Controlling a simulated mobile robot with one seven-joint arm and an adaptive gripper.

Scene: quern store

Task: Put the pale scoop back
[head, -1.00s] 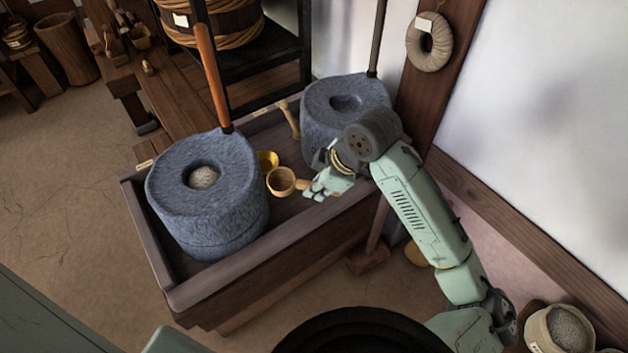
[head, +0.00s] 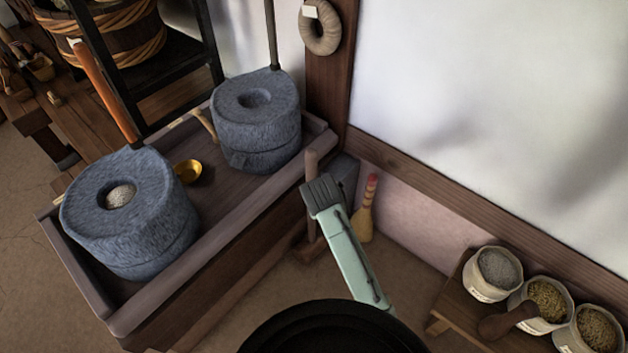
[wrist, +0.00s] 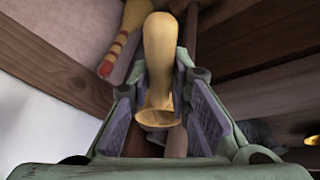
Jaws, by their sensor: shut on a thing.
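The pale scoop (wrist: 158,60) is between the purple pads of my gripper (wrist: 162,128) in the wrist view. A rounded pale part points to the top of that view, and a shallow rimmed part is low between the pads. My gripper is shut on it. In the head view my pale green arm (head: 345,255) reaches up from the bottom centre, right of the long wooden trough (head: 235,220). The scoop and fingertips cannot be made out there.
Two stone querns (head: 130,220) (head: 257,125) and a gold bowl (head: 188,172) are in the trough. A red-handled brush (head: 365,222) stands against the wall, near my arm.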

